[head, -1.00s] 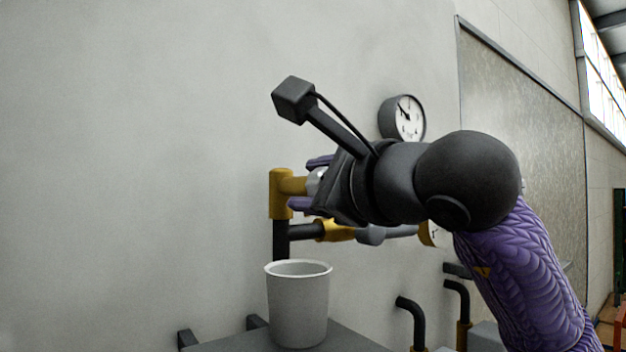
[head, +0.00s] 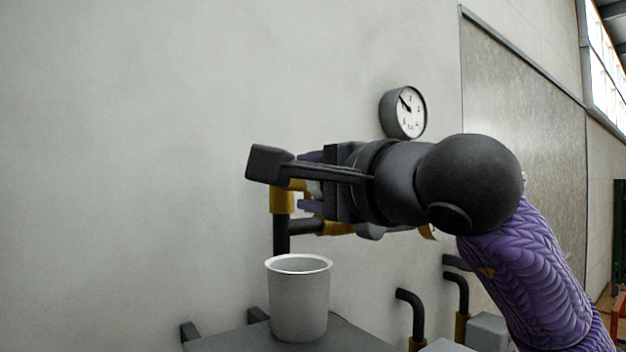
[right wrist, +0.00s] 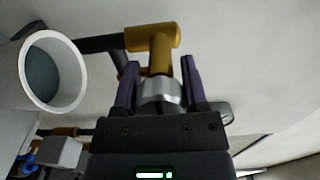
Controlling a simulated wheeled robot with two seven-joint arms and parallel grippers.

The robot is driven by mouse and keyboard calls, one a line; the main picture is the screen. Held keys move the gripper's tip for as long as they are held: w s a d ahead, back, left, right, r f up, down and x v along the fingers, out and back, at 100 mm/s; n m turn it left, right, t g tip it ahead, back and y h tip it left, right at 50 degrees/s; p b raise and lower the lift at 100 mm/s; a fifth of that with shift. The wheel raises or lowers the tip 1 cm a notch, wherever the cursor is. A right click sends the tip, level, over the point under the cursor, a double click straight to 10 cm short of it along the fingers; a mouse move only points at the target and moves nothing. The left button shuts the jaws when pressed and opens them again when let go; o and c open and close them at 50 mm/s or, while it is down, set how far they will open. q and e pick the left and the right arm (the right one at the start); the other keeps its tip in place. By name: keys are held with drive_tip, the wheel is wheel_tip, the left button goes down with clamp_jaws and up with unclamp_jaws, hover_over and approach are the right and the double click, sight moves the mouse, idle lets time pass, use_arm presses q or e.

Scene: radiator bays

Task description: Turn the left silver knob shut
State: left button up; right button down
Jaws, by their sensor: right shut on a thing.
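The silver knob (right wrist: 162,92) sits at the end of a brass fitting (right wrist: 160,48) in the right wrist view. My right gripper (right wrist: 161,82) has its two purple fingers on either side of the knob and is shut on it. In the head view my right gripper (head: 308,183) is at the brass fitting (head: 283,200) on the wall pipe, and the wrist hides most of the knob. My left gripper is in neither view.
A white cup (head: 299,302) stands on a grey shelf (head: 345,338) just below the gripper; it also shows in the right wrist view (right wrist: 52,72). A round gauge (head: 403,112) is on the wall above my right arm. Dark pipes (head: 411,312) stand at lower right. The wall at left is clear.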

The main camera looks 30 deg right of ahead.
drive_tip(key=shift+f, duration=0.1)
drive_tip(key=shift+c, duration=0.7)
unclamp_jaws()
drive_tip(key=shift+s, duration=0.15)
drive_tip(key=s+b, duration=0.3)
drive_tip(key=s, duration=0.6)
drive_tip(key=shift+s+d, duration=0.35)
